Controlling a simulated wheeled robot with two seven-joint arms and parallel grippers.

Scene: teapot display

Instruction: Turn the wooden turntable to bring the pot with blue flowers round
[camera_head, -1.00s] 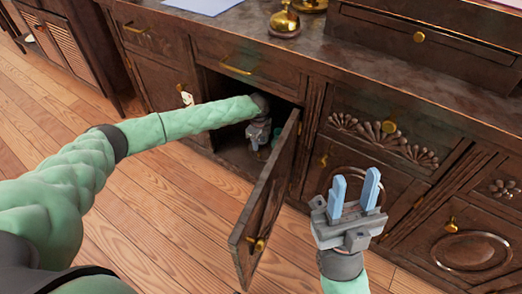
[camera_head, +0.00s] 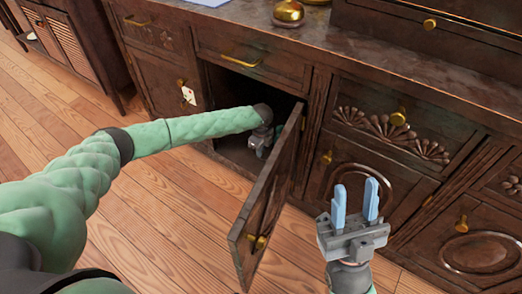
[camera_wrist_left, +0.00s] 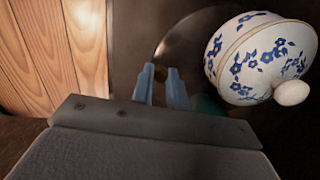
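The pot with blue flowers (camera_wrist_left: 262,58), white with a pale knob, shows at the right of the left wrist view. A dark round surface (camera_wrist_left: 205,25), apparently the wooden turntable, lies behind and beside it. My left gripper (camera_head: 259,147) is inside the open cabinet. In the left wrist view its two blue fingers (camera_wrist_left: 161,75) stand a little apart, left of the pot and not touching it. A small brassy spot shows by the fingertips; whether they touch the turntable is unclear. My right gripper (camera_head: 355,192) is open and empty in front of the cabinets.
The cabinet door (camera_head: 262,205) stands open, just right of my left gripper. A teal thing (camera_wrist_left: 207,104), partly hidden, is below the pot in the left wrist view. A brass object (camera_head: 288,14) stands on the counter (camera_head: 380,62). The wooden floor (camera_head: 165,215) is clear.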

